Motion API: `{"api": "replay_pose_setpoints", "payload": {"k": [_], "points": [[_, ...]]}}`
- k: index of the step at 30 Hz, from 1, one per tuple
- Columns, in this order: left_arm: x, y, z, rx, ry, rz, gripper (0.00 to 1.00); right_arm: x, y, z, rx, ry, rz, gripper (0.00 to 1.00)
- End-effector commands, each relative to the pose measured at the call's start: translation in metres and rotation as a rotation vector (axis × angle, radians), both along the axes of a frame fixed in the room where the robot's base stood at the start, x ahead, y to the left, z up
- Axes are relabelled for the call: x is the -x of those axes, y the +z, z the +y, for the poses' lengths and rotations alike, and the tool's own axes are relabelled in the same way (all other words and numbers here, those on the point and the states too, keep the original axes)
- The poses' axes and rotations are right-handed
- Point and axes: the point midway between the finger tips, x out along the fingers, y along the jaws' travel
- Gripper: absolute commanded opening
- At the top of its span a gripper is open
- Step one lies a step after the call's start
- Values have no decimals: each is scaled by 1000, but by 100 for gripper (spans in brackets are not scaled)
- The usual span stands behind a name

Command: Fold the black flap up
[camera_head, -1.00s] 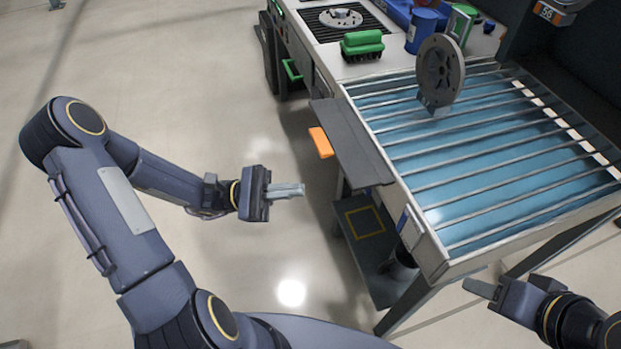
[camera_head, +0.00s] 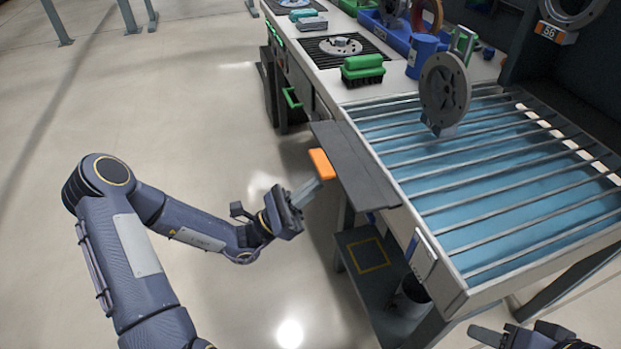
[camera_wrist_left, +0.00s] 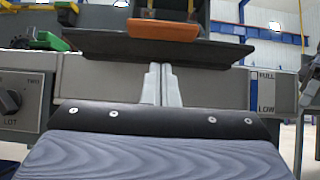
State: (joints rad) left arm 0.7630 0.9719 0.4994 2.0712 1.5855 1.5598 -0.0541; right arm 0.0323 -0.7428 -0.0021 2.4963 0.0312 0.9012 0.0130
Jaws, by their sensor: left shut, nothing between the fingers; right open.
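The black flap (camera_head: 352,163) sticks out sideways from the left edge of the bench, with an orange handle (camera_head: 321,164) on its outer edge. In the left wrist view the flap (camera_wrist_left: 205,46) spans the upper middle, with its orange handle (camera_wrist_left: 163,30) above my fingers. My left gripper (camera_head: 306,192) is shut and empty, just below and left of the orange handle, seemingly apart from it. In the left wrist view its closed fingertips (camera_wrist_left: 161,70) point toward the flap's underside. My right gripper (camera_head: 487,336) is open at the bottom right, partly cut off by the frame.
A green brush (camera_head: 362,70) and a blue cup (camera_head: 422,55) sit behind. A lower shelf (camera_head: 366,262) is under the flap.

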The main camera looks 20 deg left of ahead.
Motion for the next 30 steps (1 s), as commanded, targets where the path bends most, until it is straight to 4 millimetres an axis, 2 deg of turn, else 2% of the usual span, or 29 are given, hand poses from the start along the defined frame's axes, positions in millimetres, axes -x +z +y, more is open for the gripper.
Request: {"api": "replay_pose_setpoints", "payload": {"k": [1,6,20,23,30], "points": [[0,9,1,-4,3,-4,0,0,-1,0,0,0,0,46],[-1,26,0,-4,2,-2,0,0,-1,0,0,0,0,46],[-1,31,-1,-2,2,0,0,0,-1,0,0,0,0,46],[-1,34,1,-10,3,4,0,0,4,0,0,0,0,46],[-1,45,14,-60,5,38,0,0,28,0,0,0,0,46]]}}
